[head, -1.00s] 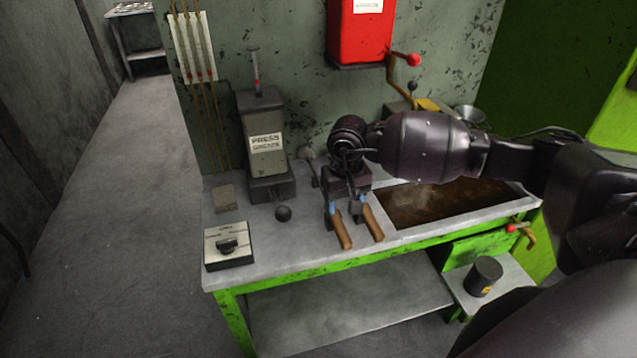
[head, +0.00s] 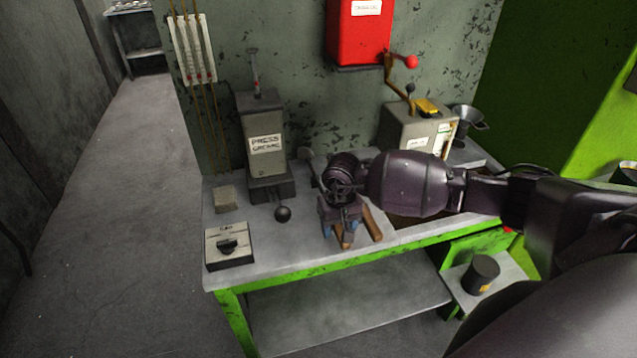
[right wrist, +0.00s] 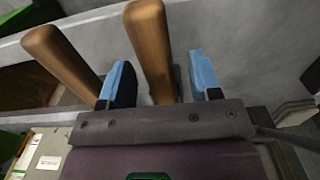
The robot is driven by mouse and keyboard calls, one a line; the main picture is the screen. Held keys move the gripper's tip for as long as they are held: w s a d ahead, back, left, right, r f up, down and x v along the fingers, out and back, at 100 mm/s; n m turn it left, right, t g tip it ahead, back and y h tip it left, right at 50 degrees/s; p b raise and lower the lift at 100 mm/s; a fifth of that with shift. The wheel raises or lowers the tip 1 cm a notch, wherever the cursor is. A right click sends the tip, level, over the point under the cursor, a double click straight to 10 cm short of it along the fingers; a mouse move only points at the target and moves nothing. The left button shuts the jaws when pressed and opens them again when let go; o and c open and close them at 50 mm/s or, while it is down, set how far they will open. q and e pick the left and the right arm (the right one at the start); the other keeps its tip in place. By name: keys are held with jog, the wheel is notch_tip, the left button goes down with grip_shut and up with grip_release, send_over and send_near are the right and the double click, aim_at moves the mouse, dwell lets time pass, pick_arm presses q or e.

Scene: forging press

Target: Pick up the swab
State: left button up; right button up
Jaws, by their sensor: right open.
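Two brown wooden handles lie side by side on the bench; one belongs to the swab, but I cannot tell which, as their far ends are mostly hidden. My right gripper (head: 340,228) is open, pointing down over the left handle (head: 347,241). In the right wrist view, that handle (right wrist: 150,45) lies between the blue fingertips of the gripper (right wrist: 160,82), with gaps at the sides. The other handle (head: 373,224) is just outside the fingers; it shows at left in the right wrist view (right wrist: 60,60). My left gripper is not in view.
A press grease box (head: 265,145) and a control box with a knob (head: 229,246) stand left on the bench. A dark can (head: 481,273) stands on the lower right shelf.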

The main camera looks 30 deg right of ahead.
grip_shut()
jog(key=shift+r, duration=0.1)
